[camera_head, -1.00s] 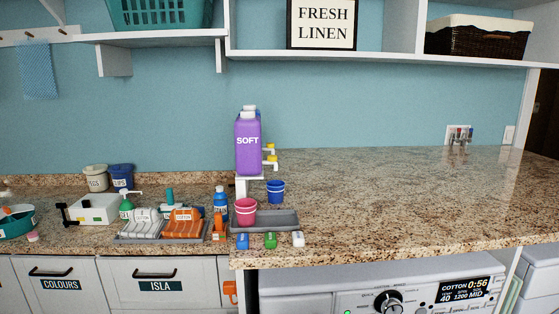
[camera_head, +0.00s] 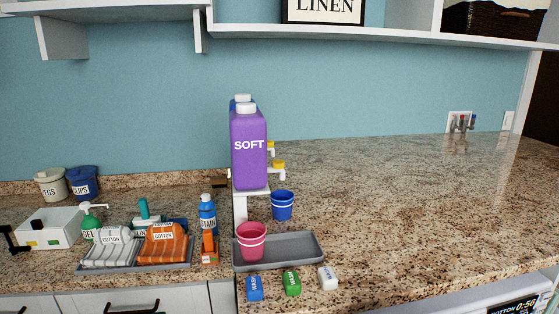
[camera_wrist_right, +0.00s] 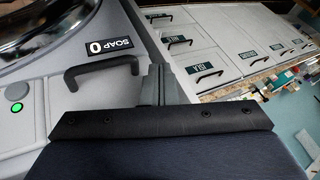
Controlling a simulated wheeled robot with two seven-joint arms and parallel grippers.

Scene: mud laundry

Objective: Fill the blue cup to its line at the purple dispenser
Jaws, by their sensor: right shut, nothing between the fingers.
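The purple dispenser (camera_head: 249,160), labelled SOFT, stands raised on a white stand (camera_head: 240,208) on the granite counter. A yellow-topped tap (camera_head: 277,166) sticks out at its right side. The blue cup (camera_head: 282,206) with a pale band stands upright behind the grey tray, below and just right of that tap. Its inside is too small to read. My right gripper (camera_wrist_right: 152,82) shows in the right wrist view, fingers together and empty, in front of the washing machine and cabinet fronts, away from the cup. My left gripper is not in view.
A pink cup (camera_head: 251,240) stands on the grey tray (camera_head: 295,250). Folded cloths (camera_head: 163,243) and a blue bottle (camera_head: 207,214) are left. The counter at right is clear.

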